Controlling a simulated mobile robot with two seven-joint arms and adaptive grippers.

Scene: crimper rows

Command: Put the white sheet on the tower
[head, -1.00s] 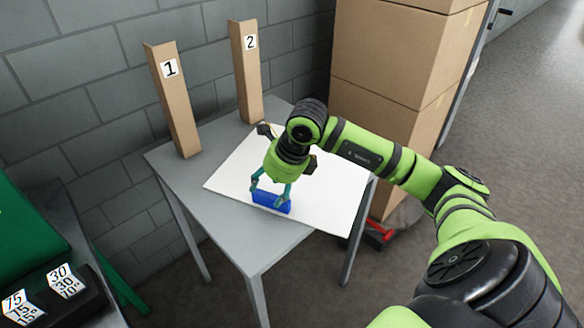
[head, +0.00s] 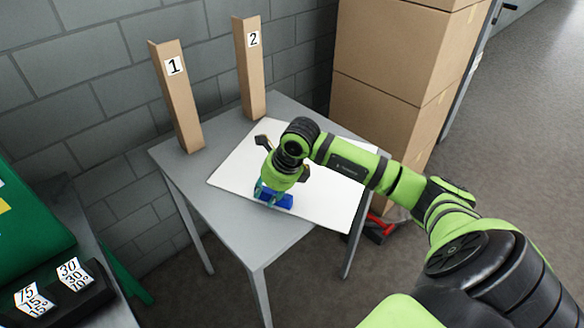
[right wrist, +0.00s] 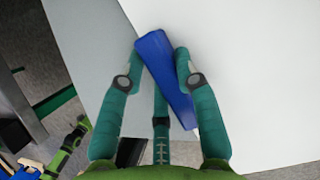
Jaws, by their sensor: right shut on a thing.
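The white sheet (head: 318,203) lies on the grey table (head: 232,232), and its front right part reaches past the table edge. It also fills much of the right wrist view (right wrist: 255,70). A blue bar (head: 284,201) sits on the sheet near its front edge. My right gripper (head: 271,194) is low over the sheet, shut on the blue bar. No thing is marked as the tower; a tall stack of brown cardboard boxes (head: 385,70) stands behind the table at right. My left gripper is not in view.
Two upright cardboard posts, labelled 1 (head: 178,105) and 2 (head: 251,75), stand along the table's back by the block wall. A green case (head: 30,225) and number cards (head: 72,273) are at lower left. A red item (head: 379,227) lies on the floor behind the table.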

